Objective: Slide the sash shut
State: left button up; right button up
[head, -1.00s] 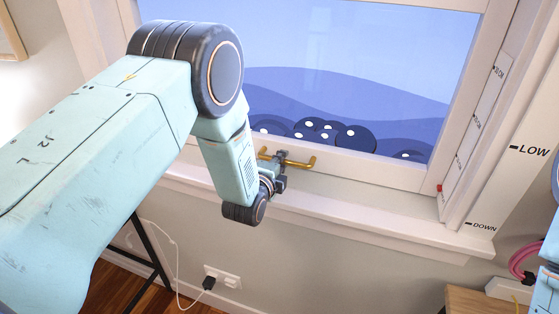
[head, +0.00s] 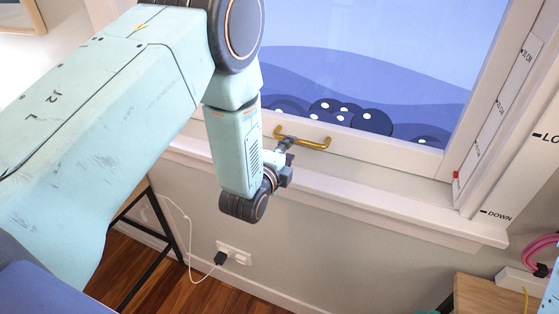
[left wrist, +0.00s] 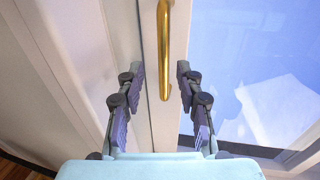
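The white window sash (head: 400,157) has its bottom rail low, by the sill (head: 400,208). I cannot tell whether a gap is left under it. A brass handle (head: 312,144) is fixed on the bottom rail. My left gripper (head: 287,146) is just below and in front of the handle. In the left wrist view my left gripper (left wrist: 160,72) is open, with a finger on each side of the handle (left wrist: 165,35) and clear space between. The sash rail (left wrist: 150,110) runs up the middle there. My right gripper is out of view.
A scale strip with a red mark (head: 456,175) runs up the right jamb, beside a board with "DOWN" lettering. A wooden surface (head: 490,295) and a pink cable (head: 540,250) are at lower right. A wall socket (head: 236,254) with a plugged cord is below the sill.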

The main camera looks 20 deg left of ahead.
pick_arm(q)
jog(key=v, duration=0.6)
dwell(0.4)
jog(key=s+a+f+n+g+b, duration=0.1)
jog(key=s+f+n+g+b, duration=0.6)
jog(key=s+f, duration=1)
jog(key=s+a+f+n+g+b, duration=0.1)
jog(key=s+f+n+g+b, duration=0.5)
jog(key=s+f+n, duration=0.5)
jog(key=s+f+g, duration=0.2)
jog(key=s+f, duration=0.3)
jog(key=s, duration=0.3)
jog(key=shift+a+f+n+g+y+b, duration=0.3)
jog(key=shift+f+n+b, duration=0.05)
jog(key=shift+f+n, duration=0.05)
